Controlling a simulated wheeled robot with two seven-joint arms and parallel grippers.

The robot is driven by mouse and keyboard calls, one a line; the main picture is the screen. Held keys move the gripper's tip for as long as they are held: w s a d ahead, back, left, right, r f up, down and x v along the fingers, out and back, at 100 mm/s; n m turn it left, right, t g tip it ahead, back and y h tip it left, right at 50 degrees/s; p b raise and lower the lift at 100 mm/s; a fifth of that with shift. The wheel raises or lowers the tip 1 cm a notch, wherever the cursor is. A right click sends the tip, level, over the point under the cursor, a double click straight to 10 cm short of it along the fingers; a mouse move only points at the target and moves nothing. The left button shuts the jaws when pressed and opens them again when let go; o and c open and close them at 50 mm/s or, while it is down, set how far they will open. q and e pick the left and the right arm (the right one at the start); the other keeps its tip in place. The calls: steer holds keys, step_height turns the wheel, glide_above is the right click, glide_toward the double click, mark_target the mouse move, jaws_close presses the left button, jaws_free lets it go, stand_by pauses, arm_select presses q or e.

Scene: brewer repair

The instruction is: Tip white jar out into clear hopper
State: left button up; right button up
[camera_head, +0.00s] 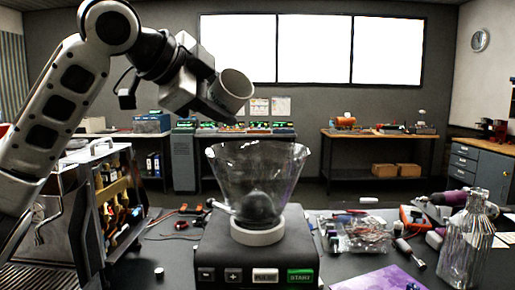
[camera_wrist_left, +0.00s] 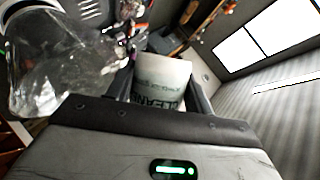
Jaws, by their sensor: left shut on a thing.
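The white jar (camera_head: 235,88) is held in my left gripper (camera_head: 218,103), tilted, above the back-left rim of the hopper. The left gripper is shut on it. In the left wrist view the jar (camera_wrist_left: 162,80) sits between the fingers, with dark lettering on its side. The clear hopper (camera_head: 258,165) stands upright on a dark grinder base with a white ring under it. A dark rounded shape shows low inside the hopper. The hopper also shows at the left of the left wrist view (camera_wrist_left: 62,80). I see nothing falling from the jar. My right gripper is not in view.
The base has a START button (camera_head: 300,275). An open machine (camera_head: 105,190) stands left of it. Workbenches line the back wall.

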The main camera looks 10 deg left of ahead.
mark_target(233, 96)
arm_select(q)
steer(key=shift+f+m+t+y, duration=0.3)
steer(key=shift+m+t+y, duration=0.1)
steer(key=shift+m+y, duration=0.1)
stand_by(0.7)
steer(key=shift+r+m+t, duration=0.3)
steer(key=shift+r+m, duration=0.1)
steer(key=shift+m, duration=0.1)
stand_by(0.5)
steer(key=shift+s+d+f+y, duration=0.1)
steer(key=shift+s+d+y, duration=0.05)
steer(key=shift+y, duration=0.15)
steer(key=shift+s+d+f, duration=0.1)
steer(key=shift+d, duration=0.1)
steer(key=shift+s+d+f+m+t+y, duration=0.2)
steer(key=shift+s+d+m+t+y, duration=0.15)
steer(key=shift+d+m, duration=0.2)
steer(key=shift+s+r+m+t, duration=0.15)
steer(key=shift+r+m+t, duration=0.25)
steer(key=shift+m, duration=0.25)
stand_by(0.6)
steer(key=shift+s+d+f+m+t+y, duration=0.15)
steer(key=shift+d+f+m+t+y, duration=0.15)
steer(key=shift+f+m, duration=0.25)
stand_by(0.5)
